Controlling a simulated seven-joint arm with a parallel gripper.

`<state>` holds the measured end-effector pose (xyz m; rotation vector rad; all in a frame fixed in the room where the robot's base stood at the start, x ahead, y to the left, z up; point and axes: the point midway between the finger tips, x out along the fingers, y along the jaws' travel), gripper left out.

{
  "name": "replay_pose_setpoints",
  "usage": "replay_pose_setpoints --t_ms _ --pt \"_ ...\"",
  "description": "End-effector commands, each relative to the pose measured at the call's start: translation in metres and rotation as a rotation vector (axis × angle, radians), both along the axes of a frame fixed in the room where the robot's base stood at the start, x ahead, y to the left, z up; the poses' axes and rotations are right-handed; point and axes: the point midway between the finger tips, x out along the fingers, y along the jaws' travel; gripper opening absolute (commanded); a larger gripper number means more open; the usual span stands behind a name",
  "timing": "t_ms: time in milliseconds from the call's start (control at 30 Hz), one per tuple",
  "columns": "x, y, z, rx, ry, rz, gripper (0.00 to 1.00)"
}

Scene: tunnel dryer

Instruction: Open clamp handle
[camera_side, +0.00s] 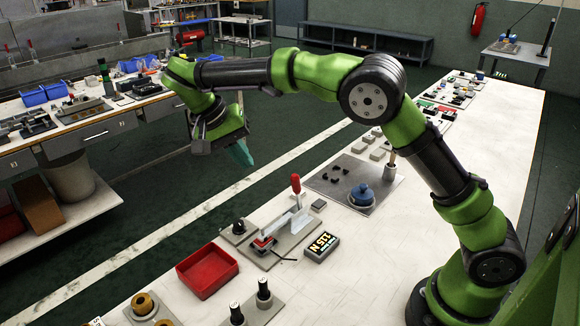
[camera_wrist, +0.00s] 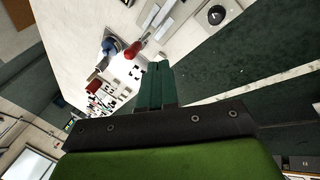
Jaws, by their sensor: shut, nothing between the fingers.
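The clamp has a red handle (camera_side: 296,184) that stands upright above a grey base plate (camera_side: 290,238) on the white bench. Its metal arm (camera_side: 279,226) reaches to the lower left, over a small red part. In the wrist view the red handle (camera_wrist: 131,51) shows at the upper left of the fingers. My gripper (camera_side: 241,152) is up in the air, behind and left of the handle and clear of it. Its teal fingers (camera_wrist: 155,85) are together with nothing between them in the wrist view.
A red tray (camera_side: 207,271) and a dark labelled box (camera_side: 321,246) lie near the clamp. A grey plate with a blue domed piece (camera_side: 361,194) is to its right. Two black-topped posts (camera_side: 264,293) stand in front. A floor aisle lies beyond the bench's far edge.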

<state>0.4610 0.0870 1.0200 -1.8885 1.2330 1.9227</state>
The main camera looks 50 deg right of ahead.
Motion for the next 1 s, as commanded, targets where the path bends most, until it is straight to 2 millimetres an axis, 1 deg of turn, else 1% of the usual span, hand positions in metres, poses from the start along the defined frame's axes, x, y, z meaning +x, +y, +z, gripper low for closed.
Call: replay_pose_setpoints --t_ms 133,267,633,700,800,1000 --pt "-0.001 -0.003 -0.006 -0.001 0.002 0.0 0.0" --pt "-0.005 -0.011 -0.022 0.0 0.005 0.0 0.0" --pt "-0.019 -0.043 -0.092 0.001 0.005 0.0 0.0" --pt "-0.024 -0.054 -0.087 0.002 -0.001 -0.002 0.0" --pt "-0.03 -0.065 -0.084 0.001 -0.002 -0.001 0.0" --pt "-0.036 -0.075 -0.082 0.002 -0.001 0.001 0.0"
